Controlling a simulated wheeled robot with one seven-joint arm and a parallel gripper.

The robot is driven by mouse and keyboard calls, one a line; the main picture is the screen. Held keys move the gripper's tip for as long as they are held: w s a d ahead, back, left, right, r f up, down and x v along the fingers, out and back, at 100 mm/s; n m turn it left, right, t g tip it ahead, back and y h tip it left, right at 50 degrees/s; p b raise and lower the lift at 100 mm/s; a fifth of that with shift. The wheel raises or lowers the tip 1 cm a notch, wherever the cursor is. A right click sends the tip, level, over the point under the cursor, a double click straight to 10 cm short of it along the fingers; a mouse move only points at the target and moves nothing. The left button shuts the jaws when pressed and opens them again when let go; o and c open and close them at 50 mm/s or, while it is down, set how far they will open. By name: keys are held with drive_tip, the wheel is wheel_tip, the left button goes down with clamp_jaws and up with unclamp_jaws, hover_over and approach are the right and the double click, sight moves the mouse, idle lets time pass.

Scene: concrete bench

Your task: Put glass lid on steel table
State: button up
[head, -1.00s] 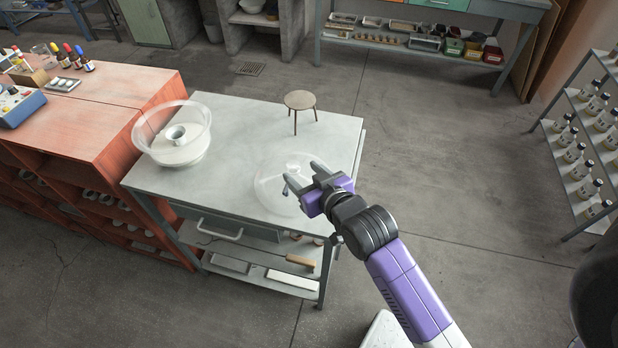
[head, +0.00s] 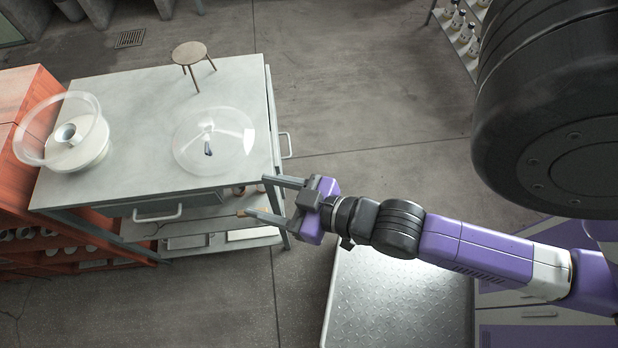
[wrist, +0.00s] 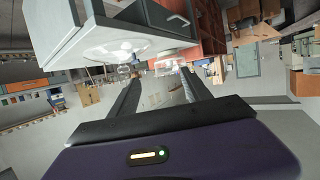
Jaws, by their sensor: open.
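The glass lid (head: 232,150) is a clear round disc with a small knob at its middle. It lies flat on the steel table (head: 140,175), near the table's right front corner in the head view. The lid also shows in the wrist view (wrist: 112,49) on the table top (wrist: 75,30). My gripper (head: 254,197) is open and empty, off the table's front right corner and apart from the lid. In the wrist view its two fingers (wrist: 158,92) stand wide apart with nothing between them.
A white round device with a clear bowl (head: 80,155) stands on the table's left side. A small stool (head: 190,55) stands at the back. An orange cabinet (head: 22,95) adjoins the left. A grey tread plate (head: 395,300) lies below my arm. Floor right of the table is clear.

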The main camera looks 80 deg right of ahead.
drive_tip(key=s+a+r+n+y, duration=0.1)
drive_tip(key=s+a+r, duration=0.3)
drive_tip(key=s, duration=0.5)
drive_tip(key=shift+a+r+n+t+y, duration=0.35)
drive_tip(key=shift+r+y, duration=0.25)
drive_tip(key=shift+y, duration=0.2)
